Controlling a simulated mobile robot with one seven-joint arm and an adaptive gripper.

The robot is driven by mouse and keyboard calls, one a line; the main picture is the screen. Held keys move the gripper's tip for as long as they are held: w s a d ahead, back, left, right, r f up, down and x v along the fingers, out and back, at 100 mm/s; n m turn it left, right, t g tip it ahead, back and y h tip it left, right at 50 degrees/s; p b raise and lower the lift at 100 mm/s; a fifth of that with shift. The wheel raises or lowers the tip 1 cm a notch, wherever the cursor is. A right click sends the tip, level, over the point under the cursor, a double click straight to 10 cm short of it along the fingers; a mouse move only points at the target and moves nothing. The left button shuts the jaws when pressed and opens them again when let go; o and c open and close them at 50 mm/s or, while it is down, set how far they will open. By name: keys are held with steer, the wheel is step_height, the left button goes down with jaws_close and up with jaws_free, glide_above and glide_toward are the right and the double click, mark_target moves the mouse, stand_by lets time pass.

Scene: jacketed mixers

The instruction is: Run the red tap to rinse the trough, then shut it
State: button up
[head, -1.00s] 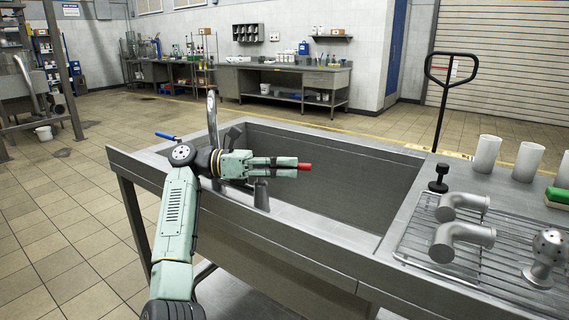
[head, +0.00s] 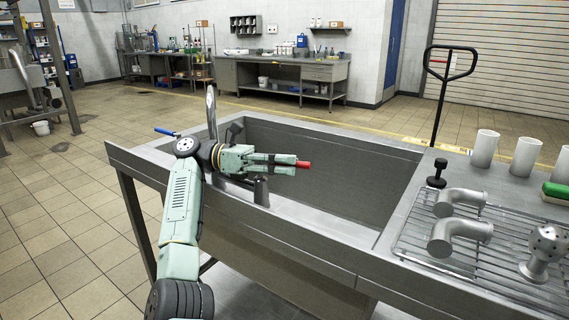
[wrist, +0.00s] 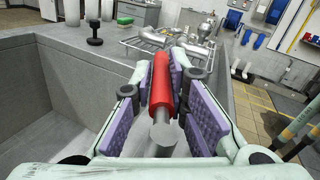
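The red tap handle (head: 304,164) pokes out past my fingertips over the left part of the steel trough (head: 330,165). In the wrist view the red handle (wrist: 160,82) lies lengthwise between my purple finger pads, with its grey round end facing the camera. The curved metal spout (head: 211,112) rises behind my wrist. A blue lever (head: 165,131) shows left of it. My gripper hides most of the tap body. I cannot make out any water stream.
A pallet jack handle (head: 447,90) stands behind. Floor at left is open.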

steer(key=o, duration=0.3)
steer(key=shift+s, duration=0.1)
steer(key=shift+r, duration=0.1)
step_height(320, 180, up, 10)
steer(key=shift+f, duration=0.1)
stand_by(0.4)
steer(key=shift+c, duration=0.2)
